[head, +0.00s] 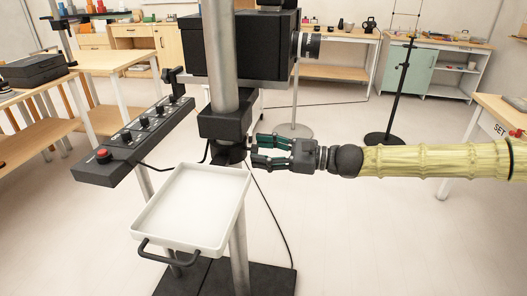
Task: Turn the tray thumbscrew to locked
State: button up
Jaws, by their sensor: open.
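The white tray (190,205) is fixed to the metal stand, with a dark handle (172,252) at its front edge. A black clamp block (226,124) grips the column just behind the tray. A dark thumbscrew (247,147) seems to show at the clamp's right side, small and partly hidden by my fingers. My gripper (254,149) comes in from the right, level, with its dark green fingers apart. The fingertips are at the thumbscrew, one finger above the other. I cannot tell whether they touch it, or how the screw is turned.
A black control panel (140,140) with knobs and a red button juts out left of the column. A large black camera box (240,45) sits above the clamp. A cable hangs behind the tray. A thin black stand (400,90) is behind my arm.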

jog(key=v, duration=1.2)
jog(key=shift+f, duration=0.1)
jog(key=s+a+f+n+g+h, duration=0.1)
jog(key=s+a+f+h, duration=0.3)
jog(key=f, duration=0.6)
jog(key=s+a+f+n+g+h, duration=0.15)
jog(key=s+f, duration=0.35)
jog(key=f, duration=0.6)
jog(key=s+a+f+n+g+h, duration=0.2)
jog(key=s+f, duration=0.3)
jog(key=f, duration=0.5)
jog(key=s+d+f+n+g+h, duration=0.1)
jog(key=s+d+f+n+h, duration=0.1)
jog(key=s+f, duration=0.4)
jog(key=s+d+f+n+h, duration=0.2)
jog(key=s+f+h, duration=0.1)
jog(key=s+f, duration=0.25)
jog(key=s+d+f+n+h, duration=0.5)
jog(key=s+d+f+n, duration=0.25)
jog(key=s+d, duration=0.4)
notch_tip(320, 180, up, 15)
jog(key=p, duration=1.4)
jog(key=shift+a+f+n+t, duration=0.2)
jog(key=shift+a+n+t, duration=0.1)
jog(key=shift+n+t, duration=0.15)
